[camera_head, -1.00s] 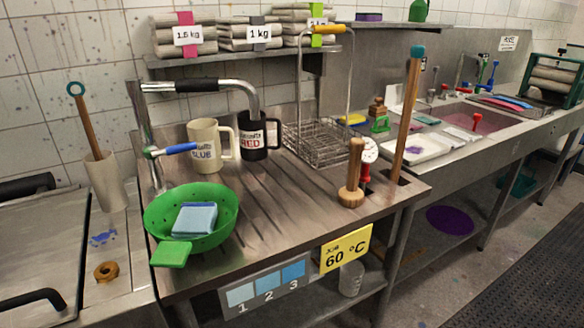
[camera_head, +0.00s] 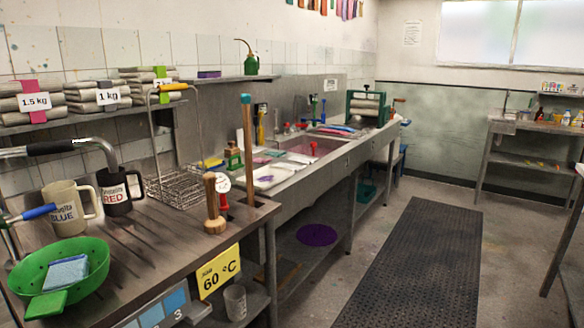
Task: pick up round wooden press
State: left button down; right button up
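A long wooden stick with a teal top (camera_head: 248,150) stands upright farther right. Neither of my grippers shows in the head view.
A green colander with a blue sponge (camera_head: 78,302), a cream mug (camera_head: 70,208), a black mug (camera_head: 120,193) and a wire basket (camera_head: 178,188) share the drainboard. A black floor mat (camera_head: 420,262) lies in the open aisle at right.

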aim_at(214, 224)
jog(key=z, duration=0.3)
jog(key=i, duration=0.95)
jog(key=u, duration=2.05)
